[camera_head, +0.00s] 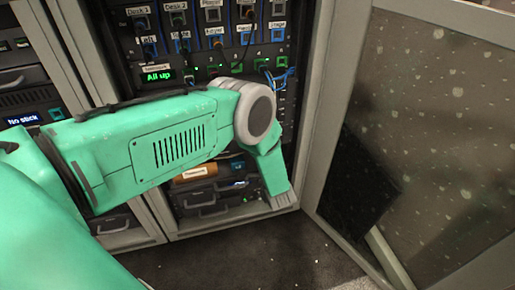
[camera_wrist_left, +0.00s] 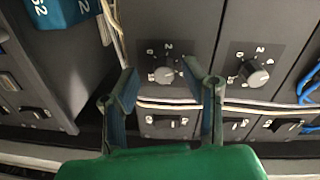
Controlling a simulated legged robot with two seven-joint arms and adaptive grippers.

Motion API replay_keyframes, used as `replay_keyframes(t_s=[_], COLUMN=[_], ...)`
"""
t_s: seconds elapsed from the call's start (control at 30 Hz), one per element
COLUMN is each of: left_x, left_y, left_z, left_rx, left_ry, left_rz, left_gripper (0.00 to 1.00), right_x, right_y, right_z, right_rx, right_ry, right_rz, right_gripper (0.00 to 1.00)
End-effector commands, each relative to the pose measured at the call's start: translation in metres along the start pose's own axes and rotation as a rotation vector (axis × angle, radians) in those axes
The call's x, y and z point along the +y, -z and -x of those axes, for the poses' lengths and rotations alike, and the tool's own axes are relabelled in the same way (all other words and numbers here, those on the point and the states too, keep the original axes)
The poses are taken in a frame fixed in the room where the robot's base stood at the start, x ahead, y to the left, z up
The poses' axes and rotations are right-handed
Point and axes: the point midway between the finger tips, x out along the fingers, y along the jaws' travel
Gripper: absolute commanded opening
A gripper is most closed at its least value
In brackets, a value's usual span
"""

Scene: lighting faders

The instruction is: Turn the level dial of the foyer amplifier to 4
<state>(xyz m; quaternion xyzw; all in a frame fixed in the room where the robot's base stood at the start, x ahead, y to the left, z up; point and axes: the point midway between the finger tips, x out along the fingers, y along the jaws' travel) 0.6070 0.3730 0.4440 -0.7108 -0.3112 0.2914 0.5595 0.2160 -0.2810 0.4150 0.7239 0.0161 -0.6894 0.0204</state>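In the left wrist view a round grey dial (camera_wrist_left: 163,74) on a dark panel has the numbers 0 and 2 beside it. A second similar dial (camera_wrist_left: 257,74) is to its right. No name label shows there, so I cannot tell which belongs to the foyer amplifier. Neither dial's exact setting is readable. My left gripper (camera_wrist_left: 160,70) is open, its fingers apart on either side of the left dial in the picture. I cannot tell whether they touch it. In the head view my green left arm hides the gripper and dials. My right gripper is not in view.
White cables (camera_wrist_left: 240,107) run across the panel below the dials, and blue cables (camera_wrist_left: 308,88) hang at right. In the head view an "All up" display (camera_head: 157,75) shows above my arm. A speckled open door panel (camera_head: 430,120) stands at right.

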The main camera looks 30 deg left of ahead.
Motion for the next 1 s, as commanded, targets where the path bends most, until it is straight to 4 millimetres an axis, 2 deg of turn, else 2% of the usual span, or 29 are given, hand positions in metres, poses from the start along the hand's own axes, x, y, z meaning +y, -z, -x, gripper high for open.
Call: replay_keyframes(t_s=[0.17,0.27,0.7,0.8,1.0], left_x=[-0.001,-0.001,0.001,0.002,0.001], left_y=[-0.001,0.0,0.001,0.001,0.001], left_z=[0.001,0.01,0.096,0.109,0.12], left_rx=[-0.002,0.0,0.002,0.001,0.001], left_ry=[0.003,0.001,0.0,-0.001,0.001], left_rz=[0.0,0.0,-0.001,-0.002,0.0], left_gripper=[0.38,0.38,0.38,0.38,0.38], right_x=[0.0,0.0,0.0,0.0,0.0], right_y=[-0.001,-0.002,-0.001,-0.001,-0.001], right_z=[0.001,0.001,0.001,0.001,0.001], right_rx=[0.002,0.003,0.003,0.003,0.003], right_ry=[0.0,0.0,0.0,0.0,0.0], right_rz=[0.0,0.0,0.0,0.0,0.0], right_gripper=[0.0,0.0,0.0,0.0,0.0])
